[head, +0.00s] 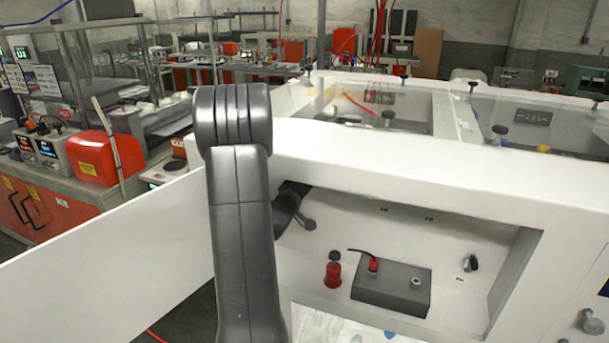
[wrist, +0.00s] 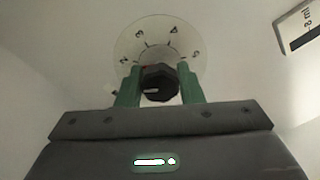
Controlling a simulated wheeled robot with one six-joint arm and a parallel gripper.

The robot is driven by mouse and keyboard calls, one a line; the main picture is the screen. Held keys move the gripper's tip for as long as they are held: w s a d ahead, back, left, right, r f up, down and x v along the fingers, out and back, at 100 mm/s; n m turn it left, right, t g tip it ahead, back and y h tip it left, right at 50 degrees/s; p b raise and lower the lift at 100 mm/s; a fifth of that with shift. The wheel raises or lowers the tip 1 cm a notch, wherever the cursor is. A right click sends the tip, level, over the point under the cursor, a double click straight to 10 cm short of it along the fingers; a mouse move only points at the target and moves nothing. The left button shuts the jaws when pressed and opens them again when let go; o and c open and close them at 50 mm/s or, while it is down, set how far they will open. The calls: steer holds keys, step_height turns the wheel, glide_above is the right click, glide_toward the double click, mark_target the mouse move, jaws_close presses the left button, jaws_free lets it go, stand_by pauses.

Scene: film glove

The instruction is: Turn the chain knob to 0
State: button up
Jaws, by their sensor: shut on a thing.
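In the wrist view, a black faceted knob (wrist: 158,84) sits on a round pale dial (wrist: 178,42) with numbers around its rim. A white line shows on the knob's face, pointing left, and a small red mark shows at its upper left edge. My gripper (wrist: 159,78) has its two green fingers on either side of the knob and is shut on it. The lower part of the dial is hidden behind the knob and fingers. In the head view my arm covers the area, and neither the knob with its dial nor my fingers can be made out.
A white machine has an open recess (head: 400,235) with a dark grey box (head: 391,290), a red fitting (head: 332,272) and small knobs. A white panel (head: 110,250) stands out at left. In the wrist view, a label plate (wrist: 300,30) shows at upper right.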

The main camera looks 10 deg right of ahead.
steer(key=n+p, duration=0.2)
steer(key=n, duration=0.1)
steer(key=shift+r+n, duration=0.1)
steer(key=shift+n, duration=0.2)
steer(key=shift+n+p, duration=0.7)
steer(key=shift+n, duration=1)
steer(key=o, duration=1)
steer(key=shift+c, duration=0.2)
steer(key=b+v, duration=0.2)
steer(key=v, duration=1.2)
